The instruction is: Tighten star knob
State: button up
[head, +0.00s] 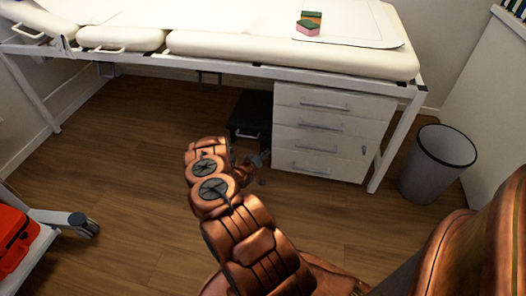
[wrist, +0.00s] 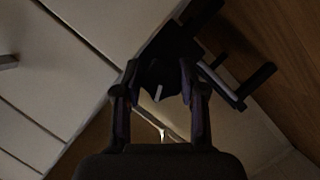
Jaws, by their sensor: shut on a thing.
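The star knob (wrist: 160,76) shows in the wrist view as a dark lobed shape between my two fingertips. It is poorly lit, so its outline and angle are hard to tell. My gripper (wrist: 160,92) is shut on it, with one finger on each side. In the head view my gripper (head: 259,159) is low in front of the black step-like unit (head: 250,112), beside the drawer cabinet. The knob cannot be made out there.
The white drawer cabinet (head: 323,120) stands close to the right of my gripper, under the padded couch (head: 280,50). A grey waste bin (head: 436,165) stands further right. A red case (head: 14,238) sits on a wheeled cart at left. Wooden floor is open at left.

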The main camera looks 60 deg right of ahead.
jog(key=m+t+y+p, duration=0.1)
jog(key=m+p, duration=0.1)
jog(key=shift+r+p, duration=0.2)
jog(key=shift+p, duration=0.1)
jog(key=shift+f+m+t+p, duration=0.1)
jog(key=shift+m+t+p, duration=0.5)
jog(key=shift+m, duration=0.2)
jog(key=o, duration=1.1)
jog(key=shift+o, duration=0.2)
jog(key=v, duration=1.2)
jog(key=shift+d, duration=0.1)
